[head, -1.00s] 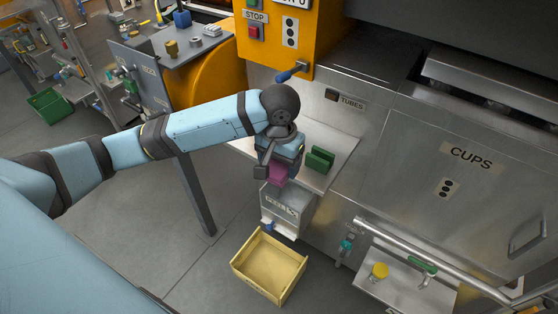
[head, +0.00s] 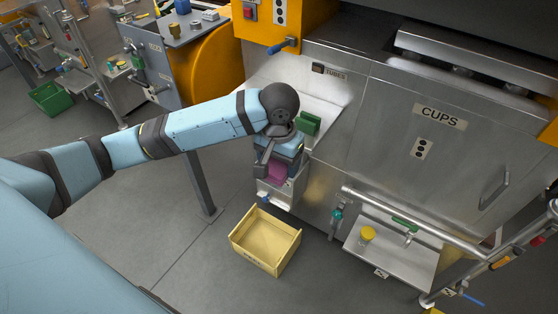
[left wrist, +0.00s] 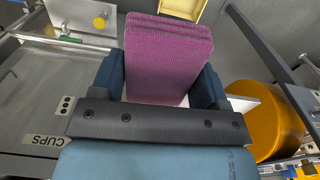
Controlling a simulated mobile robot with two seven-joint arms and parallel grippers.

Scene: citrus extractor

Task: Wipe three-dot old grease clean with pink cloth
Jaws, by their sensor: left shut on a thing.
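The pink cloth (head: 277,173) is a folded, ribbed stack. My left gripper (left wrist: 160,85) is shut on it, with a dark blue finger on each side of the cloth (left wrist: 168,62) in the left wrist view. In the head view the left gripper (head: 279,160) hangs in front of the steel machine, at a small metal bin (head: 277,193). Contact with the bin cannot be told. A three-dot plate (head: 423,149) is on the CUPS door (head: 460,150); another three-dot plate (head: 280,12) is on the orange panel. I cannot make out any grease. My right gripper is not in view.
A yellow crate (head: 265,257) stands on the floor below the gripper. A green block (head: 309,123) sits on the steel ledge.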

